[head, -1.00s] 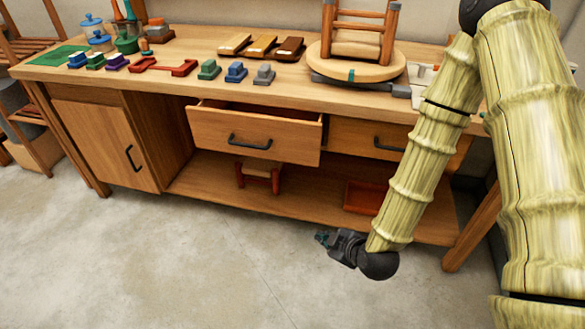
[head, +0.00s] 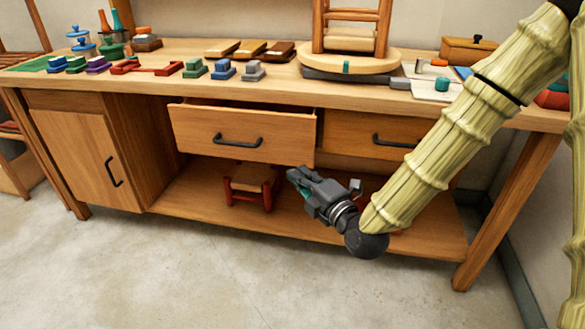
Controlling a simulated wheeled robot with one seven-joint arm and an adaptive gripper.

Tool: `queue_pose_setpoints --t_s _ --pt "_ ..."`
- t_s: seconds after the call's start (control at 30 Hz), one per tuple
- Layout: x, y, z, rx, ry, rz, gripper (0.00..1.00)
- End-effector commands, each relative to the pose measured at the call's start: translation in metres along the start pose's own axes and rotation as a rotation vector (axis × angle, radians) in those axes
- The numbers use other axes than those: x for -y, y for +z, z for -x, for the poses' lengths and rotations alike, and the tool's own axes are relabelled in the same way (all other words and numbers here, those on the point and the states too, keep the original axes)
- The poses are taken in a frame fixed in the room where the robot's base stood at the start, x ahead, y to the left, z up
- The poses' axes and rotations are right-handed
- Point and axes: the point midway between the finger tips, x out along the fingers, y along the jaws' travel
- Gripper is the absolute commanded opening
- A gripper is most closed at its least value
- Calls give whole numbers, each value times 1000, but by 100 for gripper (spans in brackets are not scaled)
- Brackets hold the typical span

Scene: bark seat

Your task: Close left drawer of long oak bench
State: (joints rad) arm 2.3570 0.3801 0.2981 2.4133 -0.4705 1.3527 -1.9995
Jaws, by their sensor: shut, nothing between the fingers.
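The long oak bench (head: 250,92) spans the head view. Its left drawer (head: 190,128) is pulled out, with the front standing forward of the bench and a dark gap along its top. The drawer has a black bar handle (head: 238,142). The right drawer (head: 350,133) beside it is flush. My gripper (head: 293,175) is shut and empty. In the picture it sits just below the lower right corner of the left drawer's front, pointing left and up. It looks apart from the drawer, though the depth gap is hard to judge.
A cupboard door (head: 85,155) with a handle is shut at left. A small red-legged stool (head: 250,185) stands on the lower shelf (head: 190,200). A turntable with a chair (head: 350,60) and several small coloured blocks are on the top. The floor (head: 200,285) in front is clear.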

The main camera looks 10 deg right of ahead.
Motion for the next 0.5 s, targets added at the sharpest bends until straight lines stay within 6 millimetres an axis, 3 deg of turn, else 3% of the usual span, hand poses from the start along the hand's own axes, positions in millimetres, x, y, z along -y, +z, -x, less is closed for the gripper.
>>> queue_pose_setpoints --t_s 0.5 --pt "2 0 -80 1 0 -3 0"
